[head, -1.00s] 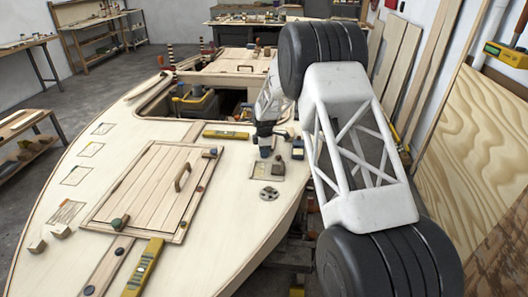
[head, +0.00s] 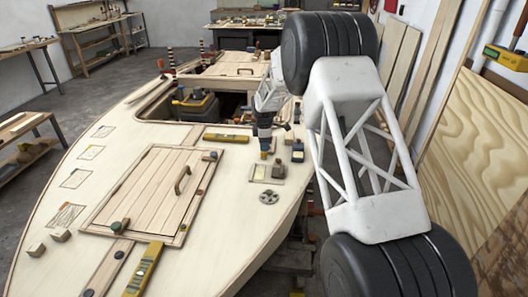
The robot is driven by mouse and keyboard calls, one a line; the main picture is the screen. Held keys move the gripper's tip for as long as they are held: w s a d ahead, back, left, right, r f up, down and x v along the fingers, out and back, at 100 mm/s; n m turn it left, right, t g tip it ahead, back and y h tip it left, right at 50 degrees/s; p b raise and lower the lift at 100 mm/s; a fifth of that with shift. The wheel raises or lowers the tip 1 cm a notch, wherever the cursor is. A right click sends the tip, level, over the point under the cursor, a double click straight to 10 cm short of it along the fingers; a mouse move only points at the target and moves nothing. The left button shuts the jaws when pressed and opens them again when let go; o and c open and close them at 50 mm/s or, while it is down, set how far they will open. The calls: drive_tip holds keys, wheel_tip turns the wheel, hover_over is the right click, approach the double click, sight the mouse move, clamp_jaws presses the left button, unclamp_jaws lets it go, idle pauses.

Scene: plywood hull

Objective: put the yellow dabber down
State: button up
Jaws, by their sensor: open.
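The yellow dabber (head: 264,154) is small in the head view. It appears to stand upright on the pale deck, just beyond a rectangular marked patch (head: 260,173). My gripper (head: 264,137) is open and points down directly above it. The fingertips are tiny here, so I cannot tell whether they still surround the dabber's top or are clear of it.
A dark block (head: 278,170) stands on the patch, and a small blue-and-yellow item (head: 298,151) is to its right. A round grey disc (head: 268,197) lies nearer. A yellow level (head: 226,136) lies to the left, beyond the hatch (head: 150,190). The right deck edge is close.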

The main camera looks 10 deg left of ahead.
wheel_tip(320, 180, up, 7)
drive_tip(key=shift+f, duration=0.2)
idle(0.6)
drive_tip(key=shift+r, duration=0.1)
drive_tip(key=s+d+r+m, duration=0.4)
drive_tip(key=s+d+r, duration=0.35)
drive_tip(key=s, duration=0.25)
drive_tip(key=s+d+r+m+t, duration=0.1)
drive_tip(key=s+d+r+m, duration=0.2)
drive_tip(key=s+d+r, duration=0.6)
drive_tip(key=s+d+r+m, duration=0.4)
drive_tip(key=s+d+r, duration=0.15)
drive_tip(key=s, duration=0.55)
drive_tip(key=s+d+f+m, duration=0.1)
drive_tip(key=s+d+m, duration=0.2)
drive_tip(key=s, duration=0.8)
drive_tip(key=s+d+f+m+t, duration=0.1)
drive_tip(key=s+d+m, duration=0.2)
drive_tip(key=s, duration=0.9)
drive_tip(key=s+d+f+m, duration=0.1)
drive_tip(key=s+d+m, duration=0.3)
drive_tip(key=s, duration=0.8)
drive_tip(key=shift+t, duration=0.3)
